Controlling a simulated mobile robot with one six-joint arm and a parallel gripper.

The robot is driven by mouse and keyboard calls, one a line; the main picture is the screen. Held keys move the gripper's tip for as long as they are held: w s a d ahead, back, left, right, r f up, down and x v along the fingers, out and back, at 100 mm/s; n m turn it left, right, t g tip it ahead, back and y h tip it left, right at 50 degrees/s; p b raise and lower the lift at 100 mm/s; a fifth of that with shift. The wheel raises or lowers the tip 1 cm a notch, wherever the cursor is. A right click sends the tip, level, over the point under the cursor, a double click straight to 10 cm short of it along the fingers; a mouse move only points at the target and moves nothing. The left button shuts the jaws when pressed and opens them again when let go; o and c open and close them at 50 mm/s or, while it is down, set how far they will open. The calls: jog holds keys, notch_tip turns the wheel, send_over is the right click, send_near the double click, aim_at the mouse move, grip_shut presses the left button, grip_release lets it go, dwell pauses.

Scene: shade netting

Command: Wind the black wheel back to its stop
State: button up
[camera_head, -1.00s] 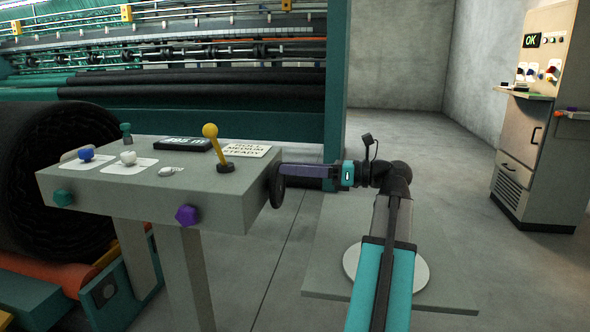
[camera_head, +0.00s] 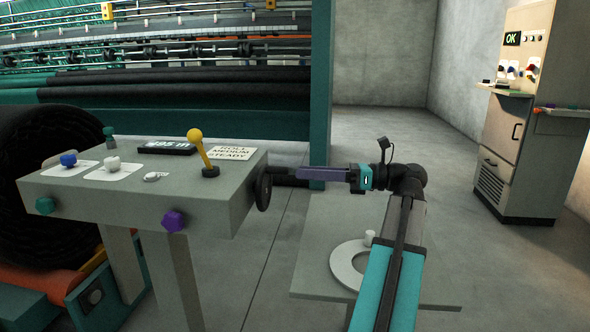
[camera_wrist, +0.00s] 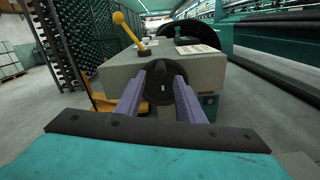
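The black wheel (camera_head: 263,188) is mounted upright on the right side of the grey console (camera_head: 140,195). In the wrist view the wheel (camera_wrist: 187,88) shows between and beyond the finger ends, with a dark hub facing me and a small pale mark on it. My gripper (camera_head: 298,173) is at the right of the wheel, its purple fingers pointing at it. In the wrist view the two fingers (camera_wrist: 169,72) are apart, with dark wheel parts seen in the gap. They do not appear to squeeze anything. Whether the tips touch the wheel is hard to tell.
The console top carries a yellow-knobbed lever (camera_head: 197,150), a label card (camera_head: 232,154), a dark display (camera_head: 167,147) and blue and white knobs. A purple knob (camera_head: 173,221) is on its front. A large black roll (camera_head: 40,150) lies at left. A cabinet (camera_head: 515,140) stands at far right.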

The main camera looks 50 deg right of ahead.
jog(key=p+v, duration=0.1)
jog(key=v, duration=0.5)
jog(key=shift+s, duration=0.2)
dwell(0.4)
